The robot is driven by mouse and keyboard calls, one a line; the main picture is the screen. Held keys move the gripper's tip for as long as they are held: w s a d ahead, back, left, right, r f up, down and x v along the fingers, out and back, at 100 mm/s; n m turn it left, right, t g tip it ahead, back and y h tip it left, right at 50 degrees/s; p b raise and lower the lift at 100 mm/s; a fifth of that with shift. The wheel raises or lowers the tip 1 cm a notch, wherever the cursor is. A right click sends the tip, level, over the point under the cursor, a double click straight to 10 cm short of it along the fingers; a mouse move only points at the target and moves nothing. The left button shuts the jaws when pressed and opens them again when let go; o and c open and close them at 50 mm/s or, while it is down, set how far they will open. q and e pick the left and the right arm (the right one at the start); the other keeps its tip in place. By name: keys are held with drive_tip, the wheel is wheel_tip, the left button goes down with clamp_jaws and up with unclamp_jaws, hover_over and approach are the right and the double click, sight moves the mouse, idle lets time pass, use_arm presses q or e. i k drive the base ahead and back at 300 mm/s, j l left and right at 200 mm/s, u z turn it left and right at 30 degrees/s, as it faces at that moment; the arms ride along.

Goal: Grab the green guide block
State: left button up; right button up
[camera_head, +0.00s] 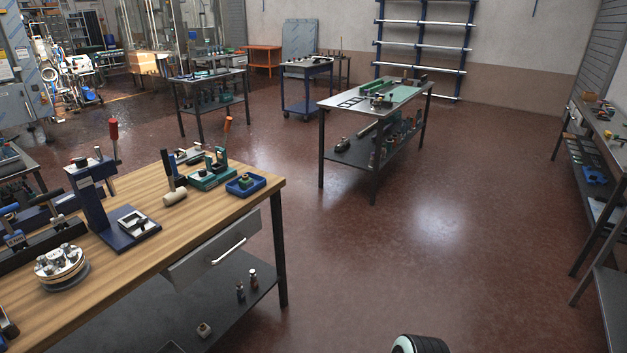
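Long green blocks (375,86) lie on the grey metal table in the middle distance, near its far edge. A smaller green piece (379,99) lies closer on the same table. On the near wooden bench, a small green block sits in a blue tray (257,181) at the far right corner. I cannot tell which of these is the guide block. Neither of my grippers is in view. Only a rounded black and pale green part, probably of my own arm, shows at the bottom edge.
The wooden bench (140,275) fills the left front, with a dark blue press (92,200), a mallet (175,198) and a drawer (215,252). The metal table (343,103) stands beyond. A blue cart (307,73) stands behind it. Open red floor (440,240) lies between.

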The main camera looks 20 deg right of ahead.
sight(244, 184)
drive_tip(key=z, duration=0.25)
drive_tip(key=u, duration=0.35)
drive_tip(key=i+l+u, duration=0.55)
drive_tip(key=l+u, duration=0.25)
